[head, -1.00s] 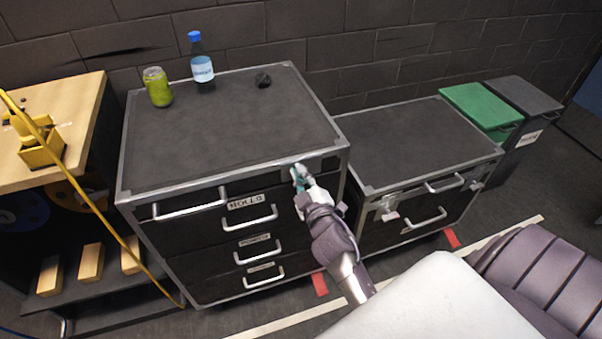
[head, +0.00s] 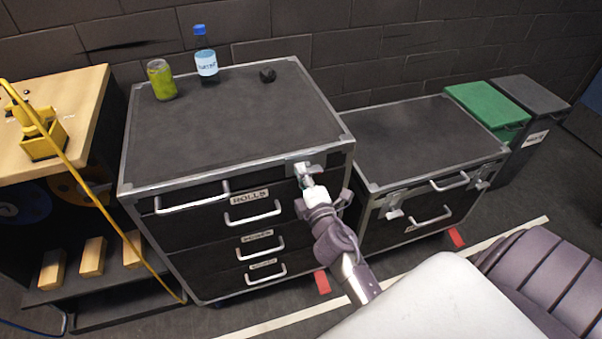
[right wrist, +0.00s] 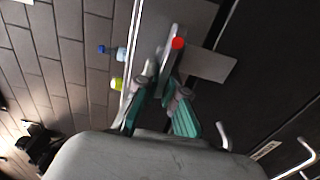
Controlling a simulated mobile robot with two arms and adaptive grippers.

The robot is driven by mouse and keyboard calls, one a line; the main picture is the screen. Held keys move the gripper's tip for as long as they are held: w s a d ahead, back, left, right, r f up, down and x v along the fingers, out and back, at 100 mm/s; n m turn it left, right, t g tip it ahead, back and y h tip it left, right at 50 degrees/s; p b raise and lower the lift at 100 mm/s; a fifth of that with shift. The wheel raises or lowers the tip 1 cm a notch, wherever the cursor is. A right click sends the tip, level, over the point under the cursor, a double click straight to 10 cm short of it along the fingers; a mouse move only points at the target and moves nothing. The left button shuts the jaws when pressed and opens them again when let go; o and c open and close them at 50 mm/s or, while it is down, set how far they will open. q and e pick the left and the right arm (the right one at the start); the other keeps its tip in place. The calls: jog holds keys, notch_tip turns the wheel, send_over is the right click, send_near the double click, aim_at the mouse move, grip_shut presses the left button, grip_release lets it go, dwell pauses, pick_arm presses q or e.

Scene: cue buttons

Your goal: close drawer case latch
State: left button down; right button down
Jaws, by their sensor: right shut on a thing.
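The black drawer case (head: 335,133) with metal edges stands left of centre in the head view. Its latch (head: 299,161) is a grey metal plate at the top right of the front, below the top edge. My right gripper (head: 305,172) reaches up to it from below and covers part of it. In the right wrist view, its teal fingers (right wrist: 160,98) are shut on the narrow metal latch piece, which has a red dot (right wrist: 178,43). Whether the latch is fastened cannot be told. My left gripper is not in view.
A lower case (head: 420,135) with latches stands to the right. A wooden bench (head: 75,110) with a yellow cable is at left.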

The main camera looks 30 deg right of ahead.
jog(key=shift+s+d+f, duration=0.1)
jog(key=shift+d, duration=0.25)
jog(key=c, duration=1.3)
grip_release()
jog(key=shift+d, duration=0.2)
jog(key=shift+s+a, duration=0.15)
jog(key=shift+a, duration=0.05)
jog(key=v, duration=0.7)
jog(key=shift+s+d, duration=0.1)
jog(key=shift+s, duration=0.05)
